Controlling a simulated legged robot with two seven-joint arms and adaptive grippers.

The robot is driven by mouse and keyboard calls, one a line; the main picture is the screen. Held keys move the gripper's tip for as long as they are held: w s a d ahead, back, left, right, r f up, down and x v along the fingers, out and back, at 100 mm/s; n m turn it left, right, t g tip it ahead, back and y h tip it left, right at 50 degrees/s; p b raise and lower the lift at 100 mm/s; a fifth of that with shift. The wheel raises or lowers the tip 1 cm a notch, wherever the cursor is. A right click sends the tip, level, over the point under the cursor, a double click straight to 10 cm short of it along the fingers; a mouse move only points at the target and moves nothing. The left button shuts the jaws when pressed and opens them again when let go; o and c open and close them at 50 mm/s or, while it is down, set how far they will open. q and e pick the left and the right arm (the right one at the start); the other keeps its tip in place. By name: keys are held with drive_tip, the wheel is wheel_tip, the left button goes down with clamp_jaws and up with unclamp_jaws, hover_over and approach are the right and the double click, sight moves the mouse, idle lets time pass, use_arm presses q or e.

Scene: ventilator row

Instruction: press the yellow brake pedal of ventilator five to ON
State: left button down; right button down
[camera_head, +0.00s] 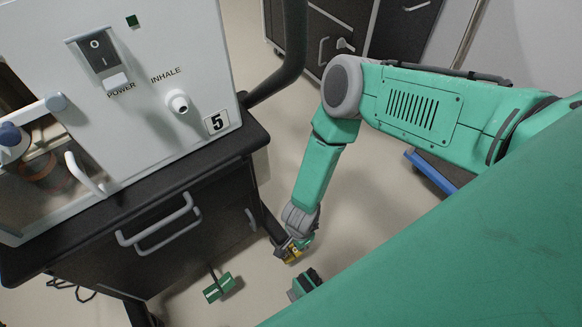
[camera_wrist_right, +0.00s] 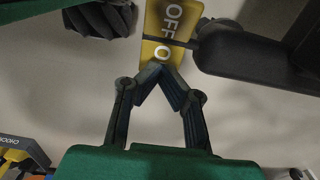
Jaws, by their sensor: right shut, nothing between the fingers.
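Ventilator five (camera_head: 150,90) is a white unit with a "5" label on a dark cart, at the left of the head view. Its yellow brake pedal (camera_head: 291,256) is low by the cart's leg, partly covered by my right gripper (camera_head: 295,244). In the wrist view the yellow pedal (camera_wrist_right: 168,22) shows "OFF" and an "O" at its near end. There my right gripper (camera_wrist_right: 160,70) is shut and empty, its fingertips overlapping the pedal's near end; I cannot tell if they touch it. My left gripper is not in view.
A green pedal (camera_head: 219,288) is near the floor below the cart's front. The dark cart leg (camera_wrist_right: 245,55) lies right of the yellow pedal in the wrist view. Dark cabinets (camera_head: 375,30) stand at the back. Pale floor is open between them.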

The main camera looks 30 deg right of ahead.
drive_tip(key=shift+r+p, duration=1.95)
drive_tip(key=shift+r, duration=0.85)
drive_tip(key=shift+f, duration=0.1)
